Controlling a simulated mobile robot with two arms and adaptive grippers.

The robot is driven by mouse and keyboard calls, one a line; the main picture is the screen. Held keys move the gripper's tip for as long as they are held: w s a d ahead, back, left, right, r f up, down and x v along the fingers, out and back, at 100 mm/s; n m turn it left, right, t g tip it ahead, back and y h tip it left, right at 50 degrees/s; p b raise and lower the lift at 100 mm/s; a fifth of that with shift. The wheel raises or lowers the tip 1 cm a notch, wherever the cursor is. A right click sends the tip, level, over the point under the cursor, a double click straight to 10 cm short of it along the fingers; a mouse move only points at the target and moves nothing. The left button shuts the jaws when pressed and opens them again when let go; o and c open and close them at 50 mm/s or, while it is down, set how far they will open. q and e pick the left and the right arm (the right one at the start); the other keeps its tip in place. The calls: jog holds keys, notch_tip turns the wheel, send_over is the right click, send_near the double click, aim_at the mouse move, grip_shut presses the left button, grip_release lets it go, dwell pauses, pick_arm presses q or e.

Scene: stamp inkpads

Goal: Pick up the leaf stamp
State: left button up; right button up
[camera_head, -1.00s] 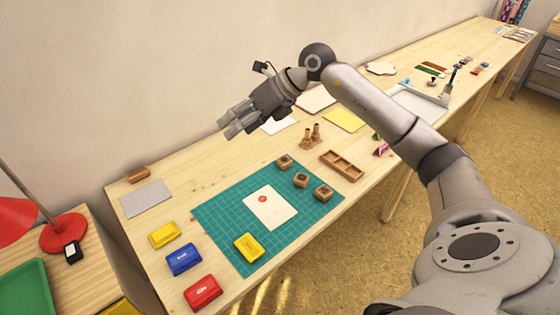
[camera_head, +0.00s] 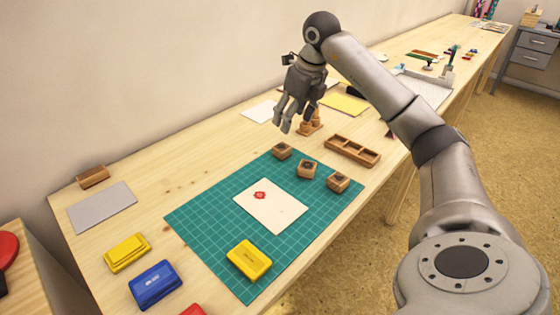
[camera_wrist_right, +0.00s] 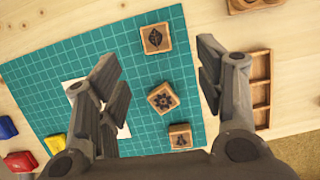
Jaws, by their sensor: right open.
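Three small wooden block stamps stand in a row on the green cutting mat (camera_head: 215,235). The one with a leaf-like mark on top, the leaf stamp (camera_wrist_right: 155,38), is at the top in the right wrist view; it appears to be the leftmost block in the head view (camera_head: 281,151). The middle block (camera_wrist_right: 162,97) has a flower mark. The third block (camera_wrist_right: 180,136) has a mark too small to name. My right gripper (camera_head: 295,128) is open and empty, pointing down above the table near the leaf stamp. My left gripper is out of view.
A wooden compartment tray (camera_head: 353,150) and a small wooden holder (camera_head: 310,125) stand close to the stamps. A white card (camera_head: 270,206) with a red print and a yellow inkpad (camera_head: 249,260) lie on the mat. A blue inkpad (camera_head: 155,285) is left of the mat.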

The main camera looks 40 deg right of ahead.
send_over(282, 147)
jog(key=s, duration=0.2)
jog(key=f, duration=0.5)
jog(key=shift+w+d+f+b, duration=0.15)
jog(key=shift+d+b, duration=0.2)
jog(key=shift+b, duration=0.05)
jog(key=x, duration=0.2)
jog(key=b+x, duration=0.1)
jog(key=x, duration=0.1)
jog(key=shift+a+f, duration=0.1)
jog(key=shift+a, duration=0.15)
jog(key=shift+w+f, duration=0.1)
jog(key=shift+f, duration=0.4)
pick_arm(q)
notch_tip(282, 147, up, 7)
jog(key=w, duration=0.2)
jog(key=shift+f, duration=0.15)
pick_arm(e)
jog(key=c, duration=1)
